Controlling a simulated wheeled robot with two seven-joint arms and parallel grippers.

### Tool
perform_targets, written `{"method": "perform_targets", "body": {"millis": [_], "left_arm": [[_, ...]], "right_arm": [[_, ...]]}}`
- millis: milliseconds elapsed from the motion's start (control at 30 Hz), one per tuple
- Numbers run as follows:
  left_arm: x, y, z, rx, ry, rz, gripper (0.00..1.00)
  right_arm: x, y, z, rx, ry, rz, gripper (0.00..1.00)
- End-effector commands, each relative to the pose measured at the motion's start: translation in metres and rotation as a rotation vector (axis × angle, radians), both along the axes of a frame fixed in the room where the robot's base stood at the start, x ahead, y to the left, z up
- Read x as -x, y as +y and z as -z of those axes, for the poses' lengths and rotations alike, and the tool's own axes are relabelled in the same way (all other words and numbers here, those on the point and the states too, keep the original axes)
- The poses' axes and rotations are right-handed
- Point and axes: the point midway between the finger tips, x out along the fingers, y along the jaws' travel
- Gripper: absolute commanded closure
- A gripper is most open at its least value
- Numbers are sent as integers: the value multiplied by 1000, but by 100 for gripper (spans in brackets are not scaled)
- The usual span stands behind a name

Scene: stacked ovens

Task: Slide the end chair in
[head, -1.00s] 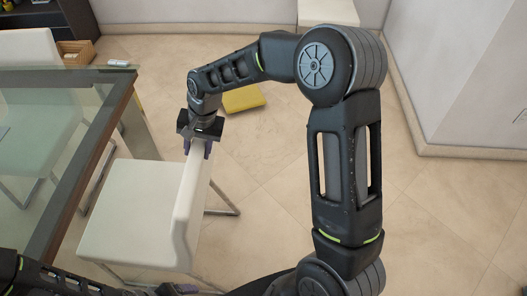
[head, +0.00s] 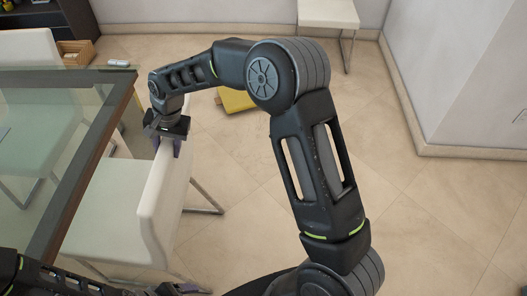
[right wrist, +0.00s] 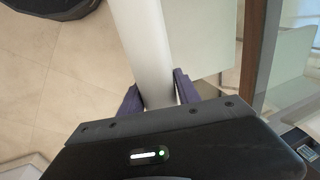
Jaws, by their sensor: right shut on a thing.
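The white end chair (head: 108,213) stands at the end of the glass table (head: 62,200), with part of its seat close to the table's dark edge. My right gripper (head: 167,146) is shut on the top of the chair's backrest (head: 165,212). In the right wrist view the backrest (right wrist: 148,50) runs between the two purple fingers (right wrist: 157,92), and the seat (right wrist: 205,35) lies beside it. My left gripper (head: 178,289) is at the bottom edge of the head view, partly cut off; its jaws are not clear.
A yellow object (head: 236,100) lies on the floor behind my right arm. Another white chair (head: 328,14) stands by the back wall, and one (head: 30,48) stands at the table's far side. The tiled floor right of the end chair is clear.

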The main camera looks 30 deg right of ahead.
Motion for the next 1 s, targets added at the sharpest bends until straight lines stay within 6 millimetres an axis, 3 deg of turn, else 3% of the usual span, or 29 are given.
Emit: {"method": "perform_targets", "body": {"millis": [467,1000], "left_arm": [[0,0,-1,0,0,0,20],[0,0,-10,0,0,0,20]], "right_arm": [[-2,6,1,1,4,-4,100],[-34,48,0,-1,2,-5,100]]}}
